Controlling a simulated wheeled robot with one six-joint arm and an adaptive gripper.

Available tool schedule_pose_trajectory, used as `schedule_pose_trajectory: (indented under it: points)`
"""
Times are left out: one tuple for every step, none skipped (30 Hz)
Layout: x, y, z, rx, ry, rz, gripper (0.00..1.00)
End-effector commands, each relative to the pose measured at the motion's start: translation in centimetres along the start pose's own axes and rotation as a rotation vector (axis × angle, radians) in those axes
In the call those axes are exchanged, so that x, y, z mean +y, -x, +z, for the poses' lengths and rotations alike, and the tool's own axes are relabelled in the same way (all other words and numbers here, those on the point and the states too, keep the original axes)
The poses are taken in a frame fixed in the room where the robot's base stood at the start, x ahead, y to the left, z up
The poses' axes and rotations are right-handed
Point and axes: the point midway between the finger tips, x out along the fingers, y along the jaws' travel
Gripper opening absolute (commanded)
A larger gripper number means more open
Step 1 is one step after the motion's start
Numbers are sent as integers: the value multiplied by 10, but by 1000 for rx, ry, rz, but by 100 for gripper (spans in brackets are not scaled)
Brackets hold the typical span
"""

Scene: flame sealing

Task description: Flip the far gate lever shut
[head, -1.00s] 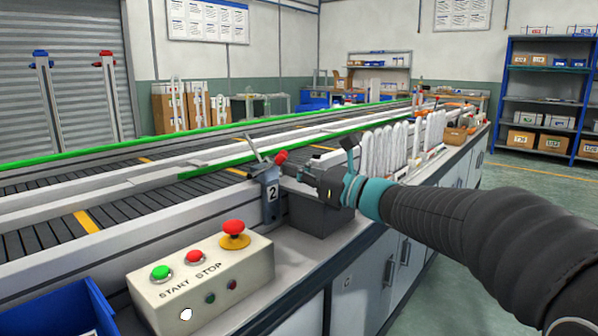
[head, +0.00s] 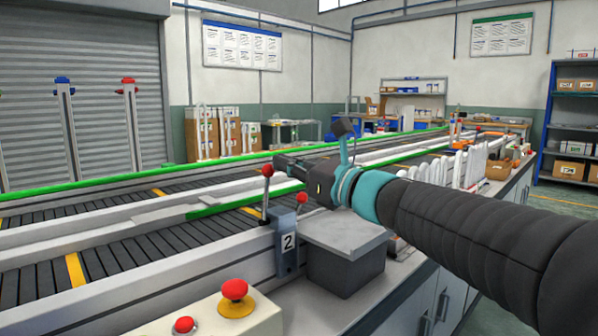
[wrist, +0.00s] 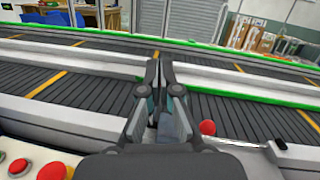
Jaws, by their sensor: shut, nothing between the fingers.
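Two red knobs show by the blue-grey bracket (head: 287,245) marked 2 at the conveyor's near edge. One red-knobbed lever (head: 268,171) stands almost upright on a metal stem. The other red knob (head: 302,198) sits lower and to the right, its stem mostly hidden. I cannot tell for sure which belongs to the far gate. My gripper (head: 279,162) is shut and empty, beside the upright lever's knob in the head view; contact is unclear. In the wrist view the shut fingers (wrist: 160,66) point over the conveyor, and a red knob (wrist: 207,128) with a shiny rod lies to their right.
A control box (head: 250,318) with a red mushroom button (head: 235,290) stands in front. A grey box (head: 345,265) is below my arm. Green-edged rails (head: 85,187) run along the conveyor lanes. White upright items (head: 470,170) stand farther along the bench.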

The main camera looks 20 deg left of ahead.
Motion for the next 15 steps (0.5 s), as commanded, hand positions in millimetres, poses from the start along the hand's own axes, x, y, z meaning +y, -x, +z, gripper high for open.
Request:
schedule_pose_trajectory:
  points:
    - [2, -3, 1, 0, 0, 2, 0]
    - [2, -4, 1, 0, 0, 2, 0]
    - [3, -6, 2, 0, 0, 2, 0]
    - [4, -7, 2, 0, 0, 2, 0]
    - [4, -8, 3, 0, 0, 3, 0]
    - [5, -9, 3, 0, 0, 3, 0]
    - [5, -9, 4, -1, 0, 4, 0]
    - [6, -10, 4, -1, 0, 4, 0]
    - [6, -10, 4, -1, 0, 4, 0]
    - [6, -11, 4, -1, 0, 4, 0]
    - [6, -11, 4, -1, 0, 4, 0]
    - [6, -11, 4, -1, 0, 4, 0]
    - [6, -11, 4, -1, 0, 4, 0]
    - [6, -11, 4, -1, 0, 3, 0]
    - [6, -11, 4, -1, 0, 3, 0]
